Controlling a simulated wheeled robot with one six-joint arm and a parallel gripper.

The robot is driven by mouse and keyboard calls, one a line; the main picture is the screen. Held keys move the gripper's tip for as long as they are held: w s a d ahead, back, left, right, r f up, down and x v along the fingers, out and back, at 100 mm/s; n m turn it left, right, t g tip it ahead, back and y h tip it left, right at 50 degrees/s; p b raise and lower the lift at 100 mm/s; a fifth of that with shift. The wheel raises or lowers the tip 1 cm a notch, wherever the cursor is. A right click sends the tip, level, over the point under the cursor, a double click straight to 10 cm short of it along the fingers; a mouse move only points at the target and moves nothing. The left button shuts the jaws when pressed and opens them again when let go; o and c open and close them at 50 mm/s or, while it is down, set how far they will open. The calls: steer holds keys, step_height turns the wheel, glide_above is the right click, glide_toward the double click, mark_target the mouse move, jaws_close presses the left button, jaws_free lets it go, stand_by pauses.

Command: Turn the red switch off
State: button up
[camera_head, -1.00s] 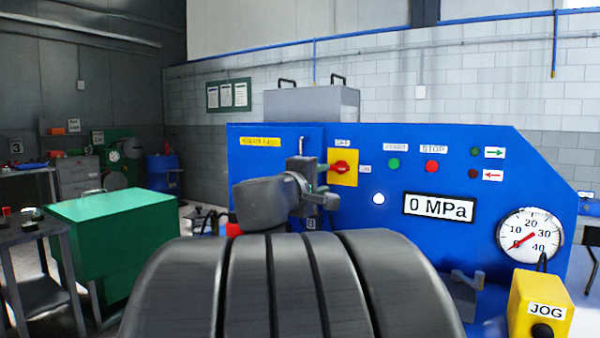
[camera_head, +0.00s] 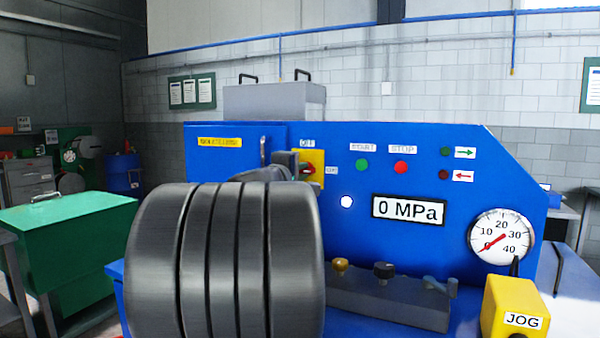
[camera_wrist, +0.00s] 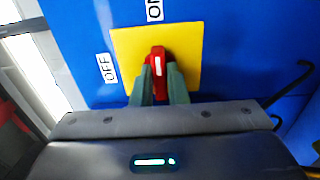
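The red switch (camera_wrist: 158,66) sits on a yellow plate (camera_wrist: 188,45) on the blue panel. In the wrist view its handle points up towards the ON label (camera_wrist: 154,10); the OFF label (camera_wrist: 107,68) is on the left. My gripper (camera_wrist: 162,78) has its two green-grey fingers on either side of the handle, close against it, and looks shut on it. In the head view the yellow plate (camera_head: 318,158) shows partly, and my arm and gripper hide much of the switch. The head view also shows the OFF label (camera_head: 307,143) above the plate.
The panel (camera_head: 400,280) carries a green start button (camera_head: 361,165), a red stop button (camera_head: 401,167), a 0 MPa display (camera_head: 408,210) and a gauge (camera_head: 501,236). A yellow JOG box (camera_head: 515,305) stands at front right. A green cabinet (camera_head: 60,235) stands at left.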

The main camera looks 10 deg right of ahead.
jaws_close()
steer(key=n, duration=0.2)
steer(key=shift+f+n+b, duration=0.1)
steer(key=shift+n+b, duration=0.3)
steer(key=n, duration=0.6)
steer(key=n+p, duration=0.1)
steer(key=n, duration=0.3)
steer(key=shift+n, duration=0.4)
steer(key=shift+n+p, duration=0.8)
steer(key=shift+n, duration=1.4)
